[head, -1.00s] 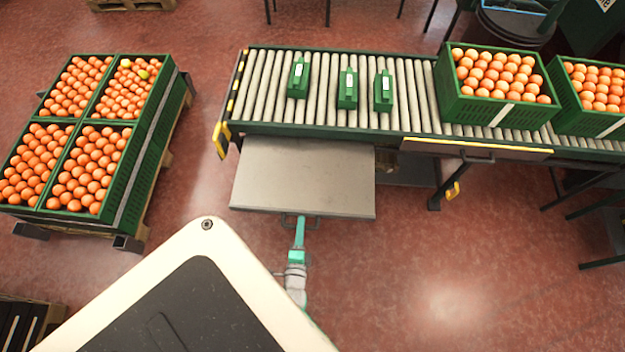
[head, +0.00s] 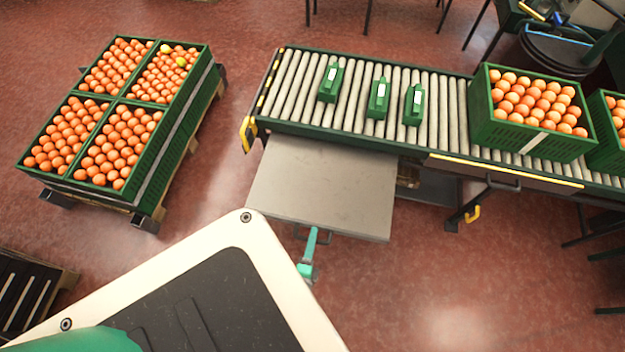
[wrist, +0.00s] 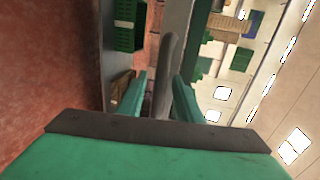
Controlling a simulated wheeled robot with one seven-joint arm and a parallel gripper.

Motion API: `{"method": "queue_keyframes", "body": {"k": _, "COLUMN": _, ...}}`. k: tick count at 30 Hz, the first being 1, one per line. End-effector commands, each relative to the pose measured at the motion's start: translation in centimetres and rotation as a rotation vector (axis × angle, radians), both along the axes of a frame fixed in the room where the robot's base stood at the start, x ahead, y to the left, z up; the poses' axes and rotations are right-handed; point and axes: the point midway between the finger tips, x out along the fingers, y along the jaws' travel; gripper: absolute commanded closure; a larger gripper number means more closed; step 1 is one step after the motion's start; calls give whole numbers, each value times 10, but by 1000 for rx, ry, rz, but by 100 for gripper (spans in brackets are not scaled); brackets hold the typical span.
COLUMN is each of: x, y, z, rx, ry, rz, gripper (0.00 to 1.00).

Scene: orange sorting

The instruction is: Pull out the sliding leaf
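The sliding leaf (head: 325,185), a flat grey plate, sticks out from under the near side of the roller conveyor, toward me. A dark bar handle (head: 298,233) is on its front edge. My gripper (head: 314,236) is at this handle, its teal fingers pointing at the leaf. In the wrist view the two teal fingers (wrist: 160,82) stand apart, one on each side of the grey handle bar (wrist: 167,62). A narrow gap shows between the bar and the left finger, so the gripper looks open around the handle.
The roller conveyor (head: 346,133) carries several small green items and orange-filled crates (head: 515,135) at the right. A pallet with crates of oranges (head: 150,190) stands at the left. A dark pallet (head: 30,290) lies at the lower left. Red floor is free right of the leaf.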

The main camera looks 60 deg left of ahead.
Motion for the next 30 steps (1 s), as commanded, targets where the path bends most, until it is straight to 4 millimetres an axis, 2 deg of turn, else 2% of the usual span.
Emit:
{"method": "queue_keyframes", "body": {"k": 7, "x": -7, "y": -6, "z": 1, "rx": -1, "ry": 1, "rz": 0, "gripper": 68}}
{"method": "queue_keyframes", "body": {"k": 21, "x": -63, "y": -60, "z": 18, "rx": -1, "ry": 1, "rz": 0, "gripper": 68}}
{"method": "queue_keyframes", "body": {"k": 30, "x": -76, "y": -73, "z": 23, "rx": 1, "ry": -1, "rz": 1, "gripper": 68}}
